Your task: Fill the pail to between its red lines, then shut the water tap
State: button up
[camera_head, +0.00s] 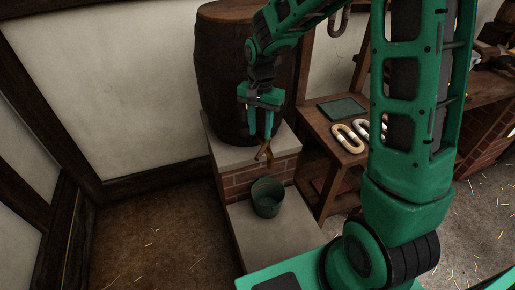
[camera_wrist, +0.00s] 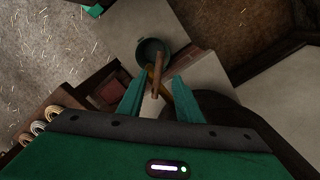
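The pail (camera_head: 267,198) is a dark green bucket standing upright on a low pale slab, below the tap. It also shows in the wrist view (camera_wrist: 152,46). Its inside is dark; I cannot make out its red lines or a water level. The tap (camera_head: 264,152), brass with a brown handle, sticks out from the front of the dark wooden barrel (camera_head: 222,85). In the wrist view the tap (camera_wrist: 160,75) lies between my fingers' lines. My gripper (camera_head: 261,137) is open, pointing down just above the tap. I cannot tell if it touches the tap, and no water stream is visible.
The barrel stands on a brick plinth with a pale top (camera_head: 222,155). The floor on the left (camera_head: 150,235) is clear apart from straw.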

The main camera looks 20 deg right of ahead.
aim_at(260, 151)
notch_tip(260, 151, down, 9)
jog(key=shift+r, duration=0.2)
dwell(0.3)
grip_shut()
